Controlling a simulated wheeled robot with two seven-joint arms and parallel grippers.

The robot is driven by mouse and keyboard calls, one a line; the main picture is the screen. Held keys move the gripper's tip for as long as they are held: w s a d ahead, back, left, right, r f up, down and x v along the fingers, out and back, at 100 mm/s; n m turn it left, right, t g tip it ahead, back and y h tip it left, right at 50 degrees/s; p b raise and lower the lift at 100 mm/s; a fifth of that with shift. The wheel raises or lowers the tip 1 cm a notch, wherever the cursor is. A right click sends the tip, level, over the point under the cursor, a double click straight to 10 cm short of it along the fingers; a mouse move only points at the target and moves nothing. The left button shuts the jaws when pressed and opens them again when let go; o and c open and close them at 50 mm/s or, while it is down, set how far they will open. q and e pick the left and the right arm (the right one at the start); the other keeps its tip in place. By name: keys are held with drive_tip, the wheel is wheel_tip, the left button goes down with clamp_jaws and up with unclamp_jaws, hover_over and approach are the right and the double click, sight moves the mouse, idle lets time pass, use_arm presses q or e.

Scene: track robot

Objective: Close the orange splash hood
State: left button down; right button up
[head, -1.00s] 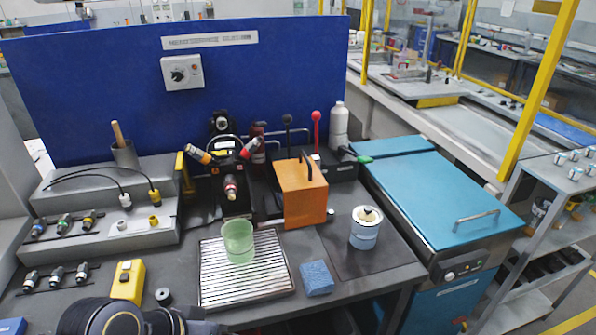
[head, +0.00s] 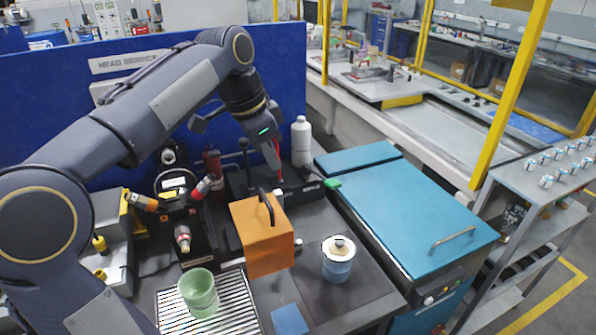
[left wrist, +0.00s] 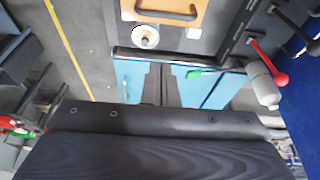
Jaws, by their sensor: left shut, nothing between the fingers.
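The orange splash hood (head: 262,242) is a box-like cover at the middle of the bench, with a black handle (head: 267,208) on top. I cannot tell how far it is swung open. In the left wrist view the hood (left wrist: 190,20) shows at the top edge, partly cut off, with its handle (left wrist: 166,12). My left gripper (head: 272,155) is shut and empty, above and behind the hood, close to the red-knobbed lever and apart from the hood. Its fingers also show in the left wrist view (left wrist: 160,80). My right gripper is not in view.
A red-knobbed lever (head: 277,148), a black-knobbed lever (head: 243,144) and a white bottle (head: 301,142) stand behind the hood. A lidded canister (head: 338,262) stands to its right. A green cup (head: 198,293) is on the drain grid (head: 235,312). A blue sponge (head: 290,320) lies in front.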

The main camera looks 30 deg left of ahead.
use_arm(q)
drive_tip(key=f, duration=0.4)
drive_tip(key=f+p, duration=0.1)
drive_tip(key=f, duration=0.3)
drive_tip(key=shift+s+a+f, duration=0.1)
drive_tip(key=shift+a, duration=0.1)
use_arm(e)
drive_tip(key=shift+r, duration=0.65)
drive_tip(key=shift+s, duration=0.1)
